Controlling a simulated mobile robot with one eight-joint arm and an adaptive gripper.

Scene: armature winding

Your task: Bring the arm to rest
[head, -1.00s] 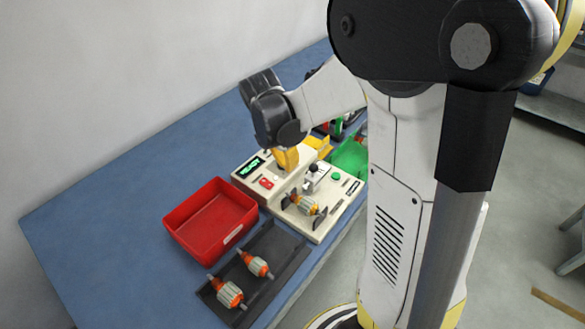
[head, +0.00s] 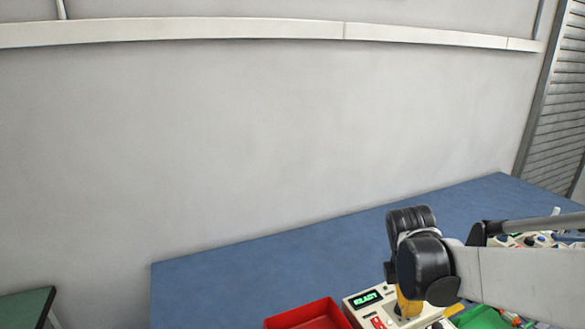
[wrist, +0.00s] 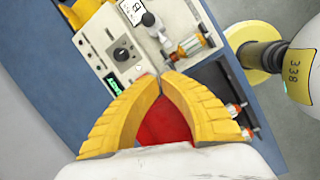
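My gripper (wrist: 161,75) has its two yellow fingers curved together, tips meeting, with nothing between the tips in the wrist view. In the head view the gripper (head: 408,303) hangs over the cream winding machine (head: 366,299), which has a lit green display. The wrist view shows the machine's panel (wrist: 98,42) below the fingers, with a black knob. An orange-and-grey armature (wrist: 187,46) sits on the machine. More armatures (wrist: 236,110) lie on a dark tray, partly hidden by the right finger.
A red bin (head: 308,316) stands left of the machine and a green bin (head: 482,318) right of it, both cut off by the frame. The blue table (head: 270,262) is clear at the back left. A pale wall (head: 250,130) rises behind it.

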